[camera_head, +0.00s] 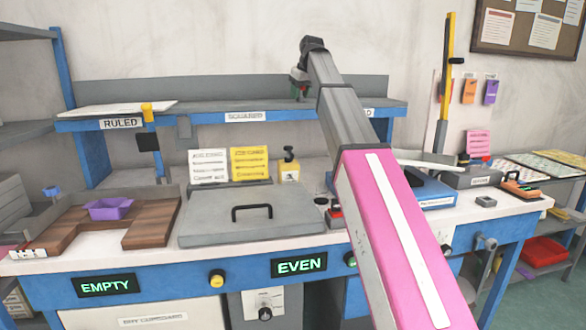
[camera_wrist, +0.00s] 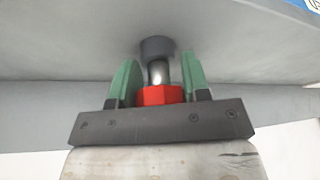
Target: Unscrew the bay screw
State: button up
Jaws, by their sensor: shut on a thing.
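The bay screw (camera_wrist: 158,78) shows in the wrist view as a metal shaft with a red hexagonal part (camera_wrist: 160,95) at its near end. Its far end enters a dark round collar (camera_wrist: 157,46) on a grey surface. In the head view my gripper (camera_head: 299,82) is small at the far end of my raised arm, by the grey upper shelf (camera_head: 250,88). The screw cannot be made out there.
Below the arm stands a bench with a grey lidded box (camera_head: 240,225), a wooden tray (camera_head: 155,222) holding a purple bin (camera_head: 110,208), and a blue box (camera_head: 425,190). A yellow-and-black upright (camera_head: 446,80) rises right of the shelf. My pink arm link hides part of the bench.

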jog(key=shift+n+g+y, duration=0.4)
jog(key=shift+n+g, duration=0.1)
jog(key=shift+n, duration=1.1)
jog(key=shift+n+g, duration=0.3)
jog(key=shift+n, duration=0.5)
jog(key=shift+s+n+y, duration=0.1)
jog(key=shift+n+y, duration=0.2)
jog(key=shift+n, duration=0.6)
jog(key=shift+n+g, duration=0.9)
jog(key=shift+n, duration=0.8)
